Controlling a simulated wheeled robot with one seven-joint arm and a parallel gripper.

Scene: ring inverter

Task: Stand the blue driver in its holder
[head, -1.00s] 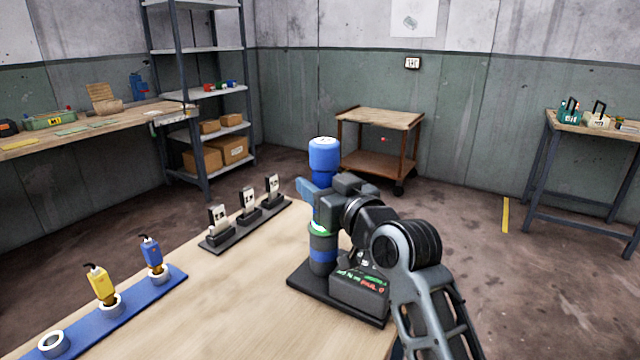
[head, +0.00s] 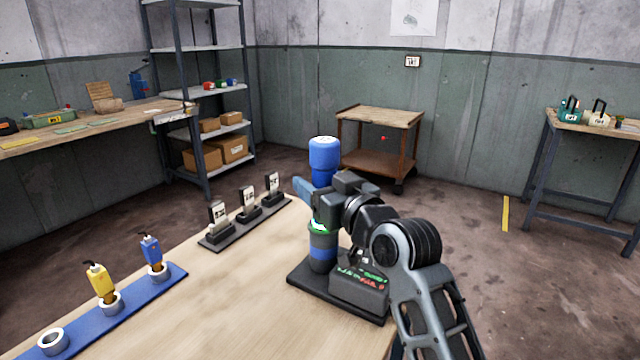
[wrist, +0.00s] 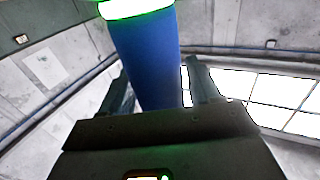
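A small blue driver (head: 151,248) with a dark tip stands in a white ring at the far end of the blue rack (head: 177,278). A thick upright post with a blue top (head: 324,152), a glowing green-white ring and a dark lower body stands on a black base on the table. My gripper (head: 304,190) is at this post, beside its upper half, far from the small driver. In the wrist view, the blue shaft (wrist: 146,55) rises between the two spread fingers of my gripper (wrist: 157,70). A thin gap shows at the right finger; contact at the left is unclear.
On the blue rack, a yellow driver (head: 101,282) stands in the middle ring, and the near ring (head: 53,341) is empty. A dark strip with several upright labelled blocks (head: 248,201) lies behind. A black box (head: 360,287) stands beside the post. The table's middle is bare.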

